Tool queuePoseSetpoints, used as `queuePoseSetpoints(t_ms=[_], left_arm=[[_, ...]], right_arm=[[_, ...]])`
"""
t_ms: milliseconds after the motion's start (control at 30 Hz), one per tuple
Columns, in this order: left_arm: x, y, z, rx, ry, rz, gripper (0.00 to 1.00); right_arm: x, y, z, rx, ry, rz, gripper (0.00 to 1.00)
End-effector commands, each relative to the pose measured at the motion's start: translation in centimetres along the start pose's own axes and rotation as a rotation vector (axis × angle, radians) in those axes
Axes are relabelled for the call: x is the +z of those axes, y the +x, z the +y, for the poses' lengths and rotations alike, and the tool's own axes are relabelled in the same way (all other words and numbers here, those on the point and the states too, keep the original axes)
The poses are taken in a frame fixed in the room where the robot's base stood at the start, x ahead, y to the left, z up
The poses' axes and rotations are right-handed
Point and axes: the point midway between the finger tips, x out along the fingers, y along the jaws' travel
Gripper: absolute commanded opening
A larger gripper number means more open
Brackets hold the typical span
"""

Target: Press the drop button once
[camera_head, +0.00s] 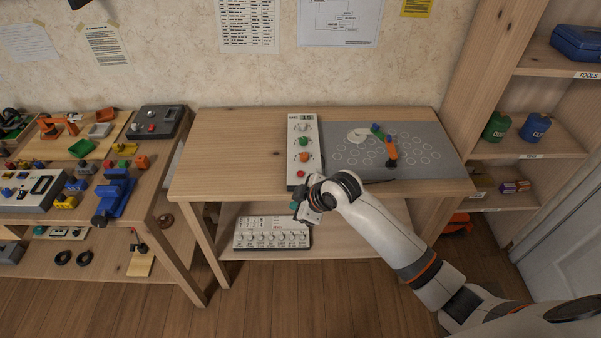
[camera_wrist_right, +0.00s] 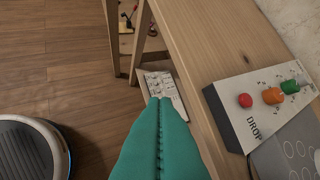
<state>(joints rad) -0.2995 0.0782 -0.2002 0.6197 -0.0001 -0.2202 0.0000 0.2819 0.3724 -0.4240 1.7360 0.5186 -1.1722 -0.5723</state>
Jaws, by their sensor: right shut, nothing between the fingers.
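The drop button is a red round button (camera_wrist_right: 245,100) beside the word DROP on a pale control box (camera_wrist_right: 232,124), at the right of the right wrist view. An orange knob (camera_wrist_right: 272,96) and a green knob (camera_wrist_right: 289,87) follow it along the box. In the head view the control box (camera_head: 291,165) lies on the table, its near end close to the front edge. My right gripper (camera_head: 297,206) is near that end, by the front edge. Its teal fingers (camera_wrist_right: 161,101) are shut, empty, and apart from the button. My left gripper is out of view.
On the wooden table (camera_head: 235,150), a grey panel with circles (camera_head: 430,160) and a small jointed arm model (camera_head: 391,150) sit right of the box. A knobbed panel (camera_head: 272,233) lies on the lower shelf. A cluttered bench is left, shelves right. The table's left part is bare.

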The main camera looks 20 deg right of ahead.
Motion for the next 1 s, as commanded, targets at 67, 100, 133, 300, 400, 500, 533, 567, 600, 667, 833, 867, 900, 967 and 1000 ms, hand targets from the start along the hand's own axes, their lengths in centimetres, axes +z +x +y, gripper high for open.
queuePoseSetpoints(t_ms=[67,100,133,300,400,500,533,567,600,667,833,867,900,967,1000], left_arm=[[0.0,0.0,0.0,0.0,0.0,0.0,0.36],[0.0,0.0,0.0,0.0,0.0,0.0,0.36],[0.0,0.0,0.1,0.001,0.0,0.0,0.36],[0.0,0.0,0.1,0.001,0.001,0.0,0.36],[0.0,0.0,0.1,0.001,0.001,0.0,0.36],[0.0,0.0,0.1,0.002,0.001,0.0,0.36],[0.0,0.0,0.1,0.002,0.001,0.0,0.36],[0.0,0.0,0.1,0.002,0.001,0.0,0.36],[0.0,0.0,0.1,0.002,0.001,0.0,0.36],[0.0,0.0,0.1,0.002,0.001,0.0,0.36],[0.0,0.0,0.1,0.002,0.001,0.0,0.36],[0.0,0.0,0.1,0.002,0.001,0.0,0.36],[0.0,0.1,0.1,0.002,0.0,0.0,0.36],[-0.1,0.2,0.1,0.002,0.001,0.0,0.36],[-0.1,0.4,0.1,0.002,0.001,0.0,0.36]], right_arm=[[1.4,0.2,-4.2,-0.033,-0.07,-0.02,0.0],[2.0,0.2,-6.0,-0.047,-0.099,-0.03,0.0],[2.4,0.1,-7.2,-0.056,-0.117,-0.037,0.0],[3.9,-0.6,-12.7,-0.108,-0.187,-0.06,0.0],[4.3,-1.0,-14.5,-0.127,-0.207,-0.067,0.0],[4.5,-1.3,-15.4,-0.138,-0.218,-0.07,0.0],[4.5,-1.3,-15.6,-0.14,-0.22,-0.071,0.0],[4.5,-1.3,-15.7,-0.14,-0.22,-0.071,0.0],[4.5,-1.3,-15.7,-0.141,-0.22,-0.071,0.0],[4.5,-1.3,-15.7,-0.141,-0.22,-0.071,0.0],[4.6,-1.3,-15.7,-0.141,-0.22,-0.072,0.0],[4.5,-1.3,-15.7,-0.141,-0.22,-0.072,0.0],[4.5,-1.3,-15.7,-0.141,-0.22,-0.072,0.0],[4.4,-1.2,-15.6,-0.141,-0.22,-0.072,0.0],[4.3,-1.0,-15.5,-0.14,-0.22,-0.072,0.0]])
